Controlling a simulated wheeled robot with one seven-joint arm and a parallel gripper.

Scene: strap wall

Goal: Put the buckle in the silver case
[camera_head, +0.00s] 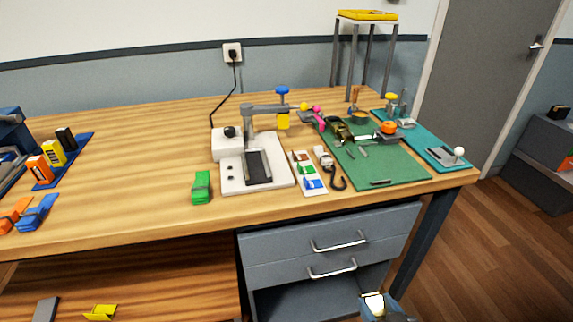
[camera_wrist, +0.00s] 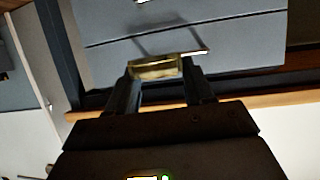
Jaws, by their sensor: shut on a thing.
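My gripper (camera_head: 375,305) is low in front of the drawers, at the bottom edge of the head view. It is shut on a small brass-coloured piece, which I take to be the buckle (camera_wrist: 154,68). In the wrist view the piece sits between the two dark fingertips, with its shiny face showing. In the head view the buckle (camera_head: 374,301) is a small pale yellow patch. I cannot make out the silver case with certainty in either view.
The grey drawer unit (camera_head: 333,248) with two handles is under the wooden bench (camera_head: 150,140). A white press (camera_head: 255,160), a green block (camera_head: 201,188), a green mat (camera_head: 400,175) with several parts and a teal mat (camera_head: 440,141) occupy the bench top. The bench's front middle is mostly clear.

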